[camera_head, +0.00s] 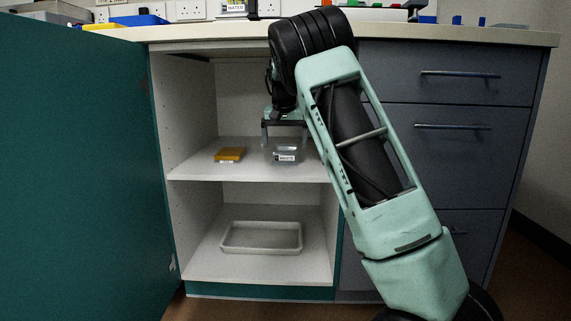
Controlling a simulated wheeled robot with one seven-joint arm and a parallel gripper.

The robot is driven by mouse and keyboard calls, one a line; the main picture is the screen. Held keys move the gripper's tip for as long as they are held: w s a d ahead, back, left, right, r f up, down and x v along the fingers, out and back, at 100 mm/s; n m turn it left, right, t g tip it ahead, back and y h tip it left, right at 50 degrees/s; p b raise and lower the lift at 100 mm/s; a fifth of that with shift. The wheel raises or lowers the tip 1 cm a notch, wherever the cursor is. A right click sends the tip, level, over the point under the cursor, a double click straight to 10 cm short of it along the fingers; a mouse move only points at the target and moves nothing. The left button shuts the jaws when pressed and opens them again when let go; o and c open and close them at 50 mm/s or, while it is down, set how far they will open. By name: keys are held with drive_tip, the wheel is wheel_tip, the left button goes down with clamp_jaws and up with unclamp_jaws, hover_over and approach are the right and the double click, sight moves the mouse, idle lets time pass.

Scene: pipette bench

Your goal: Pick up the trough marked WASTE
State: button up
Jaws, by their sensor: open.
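A small clear trough (286,157) with a white label stands on the upper shelf of the open cupboard, right of the middle. The label appears to read WASTE, though it is small. My gripper (284,138) reaches into the cupboard, pointing down, just above the trough. Its fingers are apart, one to the left and one to the right, near the trough's top. I cannot tell whether they touch it. My arm hides the right part of the cupboard opening.
A yellow-orange box (230,154) sits on the same shelf (205,172) to the left. A pale tray (261,238) lies on the lower shelf. The teal door (80,170) stands open at left. Grey drawers (450,100) are at right, under the worktop (200,32).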

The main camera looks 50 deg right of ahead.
sight(285, 149)
drive_tip(key=w+d, duration=0.3)
drive_tip(key=d, duration=0.1)
drive_tip(key=shift+w+b, duration=0.25)
drive_tip(key=shift+b, duration=0.15)
drive_tip(key=b+x, duration=0.4)
drive_tip(key=x, duration=0.1)
drive_tip(key=shift+f, duration=0.1)
drive_tip(key=c, duration=0.9)
